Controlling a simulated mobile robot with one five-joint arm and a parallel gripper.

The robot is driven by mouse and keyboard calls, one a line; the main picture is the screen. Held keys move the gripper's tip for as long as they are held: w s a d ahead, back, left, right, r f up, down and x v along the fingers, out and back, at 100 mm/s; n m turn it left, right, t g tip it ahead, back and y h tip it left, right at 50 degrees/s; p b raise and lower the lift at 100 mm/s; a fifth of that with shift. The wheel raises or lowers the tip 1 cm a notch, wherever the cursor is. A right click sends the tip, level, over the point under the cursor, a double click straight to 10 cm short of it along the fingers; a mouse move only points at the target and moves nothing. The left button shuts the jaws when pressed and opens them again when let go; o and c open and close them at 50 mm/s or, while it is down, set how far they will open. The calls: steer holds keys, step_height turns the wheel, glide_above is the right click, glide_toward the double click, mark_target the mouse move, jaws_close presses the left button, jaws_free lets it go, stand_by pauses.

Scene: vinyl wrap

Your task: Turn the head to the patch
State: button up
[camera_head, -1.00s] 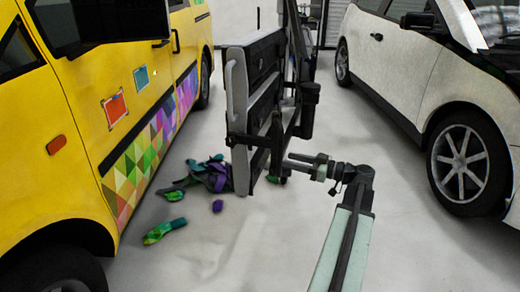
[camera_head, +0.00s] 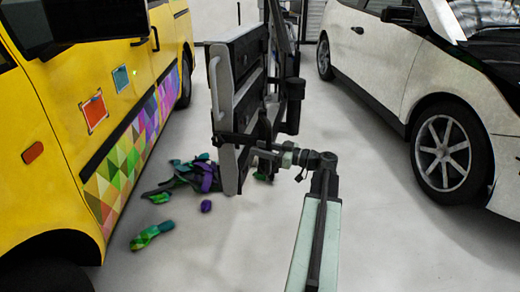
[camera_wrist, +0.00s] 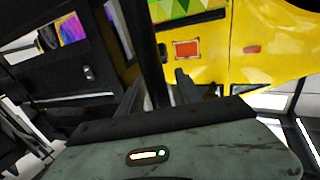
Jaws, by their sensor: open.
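Two small rectangular patches are on the side of the yellow van (camera_head: 45,170): an orange-red one (camera_head: 94,112) and a teal one (camera_head: 121,78). Both are left of centre in the head view. The orange-red one also shows in the wrist view (camera_wrist: 187,49), beyond the fingers. My gripper (camera_wrist: 158,92) is open in the wrist view, with a dark upright post between or behind its fingers; I cannot tell which. In the head view my gripper is partly lost against the dark cart, right of the patches and apart from the van.
A tall cart with dark panels (camera_head: 245,85) stands mid-aisle, close to my arm. Crumpled coloured vinyl scraps (camera_head: 190,175) and a green piece (camera_head: 152,235) lie on the floor. A white car (camera_head: 385,70) stands at right. Floor between cart and car is clear.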

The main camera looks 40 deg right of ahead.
jaws_close()
stand_by(1.4)
